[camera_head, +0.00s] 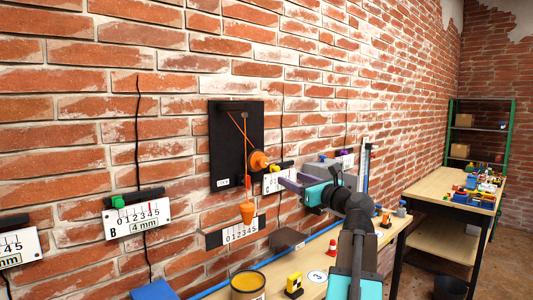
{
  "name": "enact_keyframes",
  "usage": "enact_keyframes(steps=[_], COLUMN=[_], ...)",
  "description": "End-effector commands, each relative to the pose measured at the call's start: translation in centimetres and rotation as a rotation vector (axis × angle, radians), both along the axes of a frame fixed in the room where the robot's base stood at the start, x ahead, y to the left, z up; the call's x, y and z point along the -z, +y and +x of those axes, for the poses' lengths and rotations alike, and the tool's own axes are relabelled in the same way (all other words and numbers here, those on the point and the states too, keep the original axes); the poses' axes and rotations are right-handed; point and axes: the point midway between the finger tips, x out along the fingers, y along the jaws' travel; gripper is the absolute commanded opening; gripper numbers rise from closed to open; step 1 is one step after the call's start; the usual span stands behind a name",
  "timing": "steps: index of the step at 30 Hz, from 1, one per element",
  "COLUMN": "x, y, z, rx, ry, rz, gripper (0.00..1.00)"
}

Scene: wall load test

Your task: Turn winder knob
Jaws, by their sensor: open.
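The orange winder knob (258,160) sticks out from the right side of a black panel (224,148) on the brick wall.
Scale plate B (137,218) with a green knob is on the wall at left; plate C (272,180) is partly hidden by my gripper. A second table (433,188) stands at right.

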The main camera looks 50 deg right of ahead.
Motion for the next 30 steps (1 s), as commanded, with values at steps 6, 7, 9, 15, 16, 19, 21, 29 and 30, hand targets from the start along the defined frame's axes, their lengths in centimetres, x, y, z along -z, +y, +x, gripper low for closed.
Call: enact_keyframes(steps=[6, 7, 9, 15, 16, 19, 21, 29, 30], x=[-1.2, -1.3, -1.5, -2.4, -2.5, -2.7, -2.8, -2.7, -2.7], y=[0.7, 0.7, 0.7, 0.5, 0.5, 0.6, 0.6, 0.6, 0.6], z=[0.2, 0.3, 0.4, 0.9, 0.9, 1.0, 1.0, 1.0, 1.0], rx=[-0.005, -0.006, -0.008, -0.013, -0.013, -0.014, -0.015, -0.015, -0.015], ry=[0.012, 0.015, 0.019, 0.027, 0.028, 0.027, 0.028, 0.028, 0.028], rz=[0.031, 0.035, 0.044, 0.06, 0.061, 0.062, 0.061, 0.061, 0.061], gripper=[0.51, 0.51, 0.51, 0.51, 0.51, 0.51, 0.51, 0.51, 0.51])
